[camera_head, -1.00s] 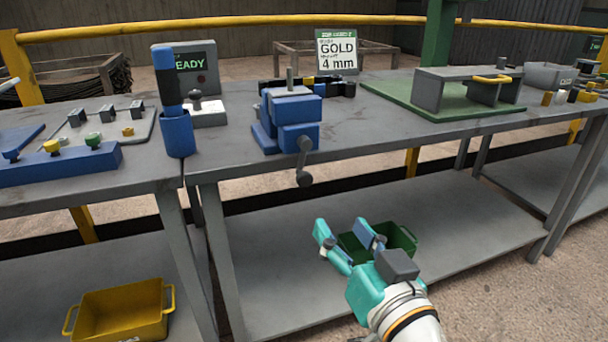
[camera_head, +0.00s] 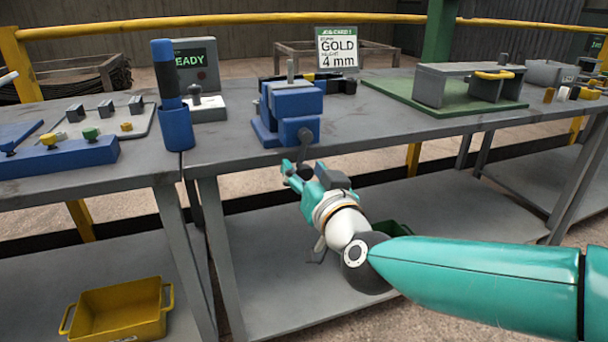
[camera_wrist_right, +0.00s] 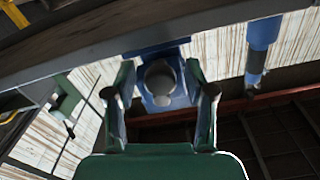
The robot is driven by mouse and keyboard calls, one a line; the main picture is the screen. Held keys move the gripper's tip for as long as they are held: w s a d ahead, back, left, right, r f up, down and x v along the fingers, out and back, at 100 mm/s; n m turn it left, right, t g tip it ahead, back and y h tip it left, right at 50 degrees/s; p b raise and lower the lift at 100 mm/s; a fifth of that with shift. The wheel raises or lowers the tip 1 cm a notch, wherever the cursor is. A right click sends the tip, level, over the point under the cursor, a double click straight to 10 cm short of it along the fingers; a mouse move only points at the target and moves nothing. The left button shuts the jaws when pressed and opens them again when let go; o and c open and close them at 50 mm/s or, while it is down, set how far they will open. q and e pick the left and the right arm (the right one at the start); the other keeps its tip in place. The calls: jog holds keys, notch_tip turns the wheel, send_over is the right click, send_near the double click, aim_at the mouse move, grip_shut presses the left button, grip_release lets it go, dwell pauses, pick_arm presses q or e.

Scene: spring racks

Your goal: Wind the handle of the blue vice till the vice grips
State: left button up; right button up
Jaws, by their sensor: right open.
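The blue vice (camera_head: 285,105) stands at the front edge of the middle grey workbench. A grey rod stands up from its top. Its dark crank handle (camera_head: 304,136) is on the front face, and the lower end is largely hidden by my right gripper. My right gripper (camera_head: 297,170) is open, just below the bench edge at the handle's lower end. In the right wrist view its two fingers (camera_wrist_right: 160,104) stand apart, with a round grey part of the handle (camera_wrist_right: 160,78) between them against the blue vice. Finger contact cannot be told. My left gripper is not in view.
A blue holder (camera_head: 176,127) with an upright dark-and-blue tool stands left of the vice. The bench edge (camera_head: 380,133) is just above my right gripper. A green bin (camera_head: 395,231) on the lower shelf is partly behind my right arm.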

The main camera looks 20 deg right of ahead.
grip_shut()
jog(key=shift+a, duration=0.15)
dwell(0.4)
jog(key=shift+a+r+m, duration=0.1)
jog(key=shift+a+m, duration=0.15)
jog(key=shift+m, duration=0.55)
jog(key=shift+a+r+m+b, duration=0.15)
jog(key=shift+a+r+m, duration=0.3)
jog(key=shift+m, duration=0.95)
jog(key=shift+a+r+m+b, duration=0.2)
jog(key=shift+a+r+m, duration=0.25)
jog(key=shift+m, duration=0.95)
jog(key=shift+a+r+m+b, duration=0.15)
jog(key=shift+a+r+m, duration=0.3)
jog(key=shift+m, duration=0.95)
